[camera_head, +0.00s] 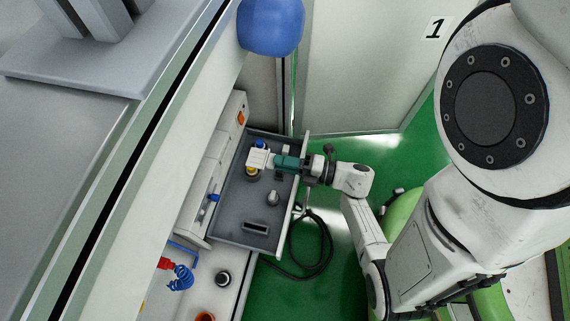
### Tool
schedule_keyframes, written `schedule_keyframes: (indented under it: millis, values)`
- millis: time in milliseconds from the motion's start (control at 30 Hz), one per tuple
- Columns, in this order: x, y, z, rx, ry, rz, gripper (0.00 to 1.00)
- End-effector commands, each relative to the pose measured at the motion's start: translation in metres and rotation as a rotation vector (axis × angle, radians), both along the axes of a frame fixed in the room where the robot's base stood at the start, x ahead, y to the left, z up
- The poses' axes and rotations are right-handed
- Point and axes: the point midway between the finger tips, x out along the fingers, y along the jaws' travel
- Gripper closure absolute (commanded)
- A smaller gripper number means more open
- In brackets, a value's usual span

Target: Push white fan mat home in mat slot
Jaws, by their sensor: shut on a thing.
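My gripper (275,161) reaches in from the right over the grey tray (232,205), with a teal part along its front. It is shut on a small white flat piece, which I take to be the white fan mat (258,157). The mat is over the tray's far end, close to a blue knob and a yellow part. I cannot tell whether it touches them. A dark slot with a pale rim (256,227) lies near the tray's near end; I cannot tell if it is the mat slot. No other mat slot can be made out near the mat.
A grey knob (273,198) stands mid-tray. A white housing with an orange button (240,118) is on the left. A black cable (322,255) loops over the green floor. A blue coiled hose (182,276) is at lower left, and a blue rounded object (271,25) is at the top.

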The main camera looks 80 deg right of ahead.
Motion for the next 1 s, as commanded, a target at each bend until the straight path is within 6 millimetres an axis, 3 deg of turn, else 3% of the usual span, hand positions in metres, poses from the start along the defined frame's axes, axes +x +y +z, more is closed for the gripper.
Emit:
schedule_keyframes:
  millis: [533, 1000]
  values:
    - [0.0, 0.0, 0.0, -0.001, -0.004, 0.0, 1.0]
    - [0.042, 0.0, 0.0, -0.003, -0.004, -0.002, 1.0]
